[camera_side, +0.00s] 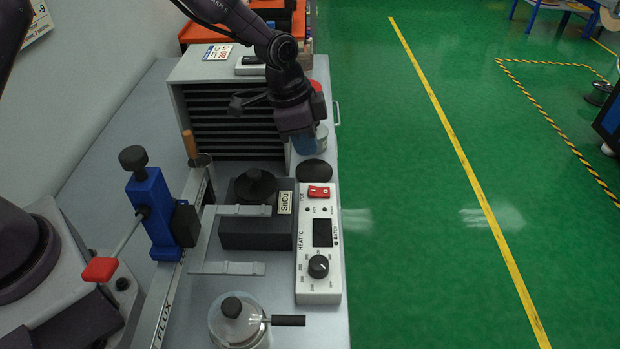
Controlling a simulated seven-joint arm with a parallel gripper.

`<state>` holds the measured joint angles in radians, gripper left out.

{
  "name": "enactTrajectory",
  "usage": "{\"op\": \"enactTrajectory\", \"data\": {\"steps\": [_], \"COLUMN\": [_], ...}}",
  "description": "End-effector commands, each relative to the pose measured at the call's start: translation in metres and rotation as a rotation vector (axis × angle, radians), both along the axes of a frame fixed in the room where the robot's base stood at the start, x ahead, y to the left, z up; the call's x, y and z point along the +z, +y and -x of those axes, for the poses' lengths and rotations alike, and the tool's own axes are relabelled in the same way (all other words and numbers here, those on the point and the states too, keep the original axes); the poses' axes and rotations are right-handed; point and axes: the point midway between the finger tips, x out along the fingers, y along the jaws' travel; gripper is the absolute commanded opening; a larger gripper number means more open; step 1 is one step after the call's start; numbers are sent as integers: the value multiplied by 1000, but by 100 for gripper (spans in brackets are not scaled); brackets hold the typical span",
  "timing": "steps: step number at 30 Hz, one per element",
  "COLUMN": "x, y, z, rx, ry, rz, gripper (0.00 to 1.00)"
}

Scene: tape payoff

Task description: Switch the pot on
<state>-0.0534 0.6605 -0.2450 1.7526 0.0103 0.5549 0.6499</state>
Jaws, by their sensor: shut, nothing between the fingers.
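The solder pot (240,228) is a dark block labelled SnCu with a black knobbed lid (255,186) on top. To its right is a white control box (305,285) with a HEAT dial (318,266), a dark display (322,233) and two small indicators. A red rocker switch (319,192) sits at the box's far end; I cannot tell which way it is tipped. My gripper (302,146) points down beyond the switch, above the bench and apart from the box. It is shut and empty; its fingertips are hard to make out.
A black round object (313,171) lies between my gripper and the switch. A slatted cabinet (225,118) stands behind. A blue clamp (153,212) with a red handle is left of the pot, and a lidded glass jar (238,322) is in front.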

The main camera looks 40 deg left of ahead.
Motion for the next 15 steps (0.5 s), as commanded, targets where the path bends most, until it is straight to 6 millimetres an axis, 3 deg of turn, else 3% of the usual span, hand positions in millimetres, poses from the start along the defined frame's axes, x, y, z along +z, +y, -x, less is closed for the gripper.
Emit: {"op": "enactTrajectory", "data": {"steps": [6,15], "x": [-48,-87], "y": [-8,-6], "z": [-7,-6], "rx": [-2,0], "ry": [5,2], "rz": [-1,-1], "gripper": [0,0]}}
